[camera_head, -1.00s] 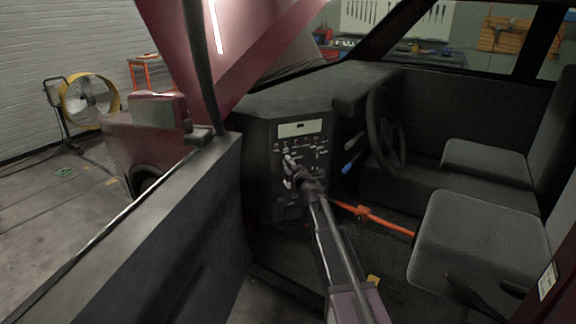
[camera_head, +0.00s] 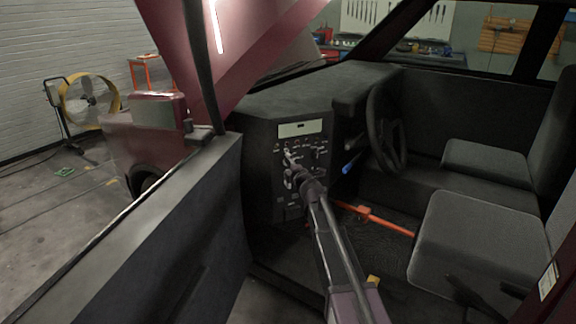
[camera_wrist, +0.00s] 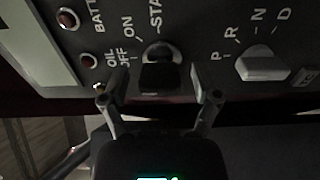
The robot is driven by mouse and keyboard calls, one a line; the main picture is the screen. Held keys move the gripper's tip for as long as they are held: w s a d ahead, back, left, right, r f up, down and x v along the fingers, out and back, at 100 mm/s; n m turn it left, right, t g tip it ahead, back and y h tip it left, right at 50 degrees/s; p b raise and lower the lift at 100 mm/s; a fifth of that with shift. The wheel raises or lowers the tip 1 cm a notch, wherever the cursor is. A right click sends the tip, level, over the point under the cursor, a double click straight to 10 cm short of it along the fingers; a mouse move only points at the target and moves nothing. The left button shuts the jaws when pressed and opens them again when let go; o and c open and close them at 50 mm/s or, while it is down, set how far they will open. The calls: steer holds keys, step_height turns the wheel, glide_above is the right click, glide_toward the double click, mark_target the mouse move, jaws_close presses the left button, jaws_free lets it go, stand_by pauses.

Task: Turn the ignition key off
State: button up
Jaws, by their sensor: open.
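The ignition key (camera_wrist: 160,76) is a dark block in a silver-rimmed switch on the dash panel (camera_head: 300,129), in the upper middle of the wrist view. OFF, ON and a partly hidden STA label are printed around the switch. Which label the key points to cannot be told. My gripper (camera_wrist: 157,92) is open, with one fingertip left and one right of the key and a visible gap on each side. In the head view my gripper (camera_head: 291,171) is at the panel, and the key is too small or hidden to make out.
A pale P-R-N-D selector knob (camera_wrist: 262,65) sits just right of my right fingertip. Red indicator lamps (camera_wrist: 68,18) are at the left. The steering wheel (camera_head: 384,128) and a blue-tipped lever (camera_head: 351,166) are right of the panel. The open door (camera_head: 185,225) stands left.

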steer(key=v, duration=1.2)
stand_by(0.6)
